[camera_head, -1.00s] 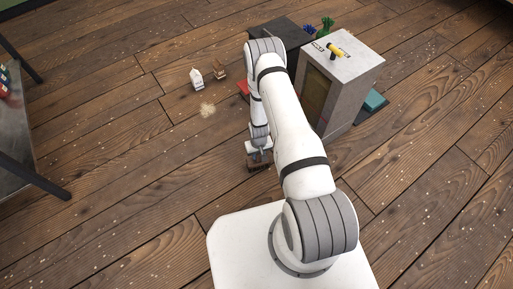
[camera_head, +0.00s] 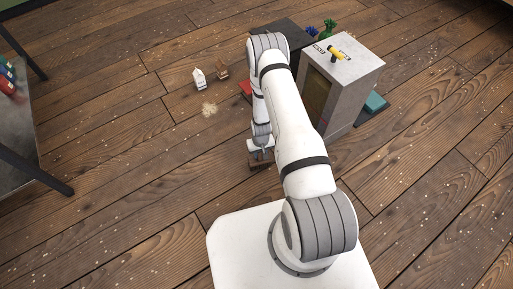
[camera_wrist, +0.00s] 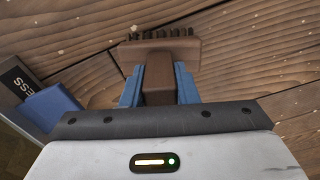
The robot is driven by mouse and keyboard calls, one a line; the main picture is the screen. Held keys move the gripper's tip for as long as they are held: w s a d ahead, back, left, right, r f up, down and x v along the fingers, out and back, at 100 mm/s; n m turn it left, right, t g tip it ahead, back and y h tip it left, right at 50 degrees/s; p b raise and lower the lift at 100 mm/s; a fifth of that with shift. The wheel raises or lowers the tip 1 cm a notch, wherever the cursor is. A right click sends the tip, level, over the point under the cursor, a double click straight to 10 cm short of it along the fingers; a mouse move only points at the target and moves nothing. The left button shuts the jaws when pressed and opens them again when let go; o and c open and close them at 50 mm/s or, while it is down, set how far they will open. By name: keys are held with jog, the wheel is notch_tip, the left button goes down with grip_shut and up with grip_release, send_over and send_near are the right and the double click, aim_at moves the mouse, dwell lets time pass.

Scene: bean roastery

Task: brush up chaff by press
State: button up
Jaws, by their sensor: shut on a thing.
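My gripper (camera_wrist: 159,86) is shut on the brown handle of a brush (camera_wrist: 158,50), between its blue fingers in the wrist view. The brush has a wide wooden head with dark bristles at its far edge. In the head view the brush (camera_head: 257,164) is partly hidden by my arm, close to the floor. A pale patch of chaff (camera_head: 209,109) lies on the wooden floor to the upper left of the brush, apart from it. The press seems to be the grey cabinet (camera_head: 352,65) right of my arm; a label ending in "ESS" (camera_wrist: 20,85) shows in the wrist view.
A small white carton (camera_head: 199,79) and a brown item (camera_head: 222,70) stand beyond the chaff. A table (camera_head: 25,135) stands left. Floor between is clear.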

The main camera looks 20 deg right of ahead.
jog(key=r, duration=0.1)
jog(key=r+p, duration=0.1)
jog(key=shift+a+r, duration=0.35)
jog(key=shift+a, duration=0.05)
jog(key=shift+r+p, duration=1.05)
jog(key=shift+r, duration=0.45)
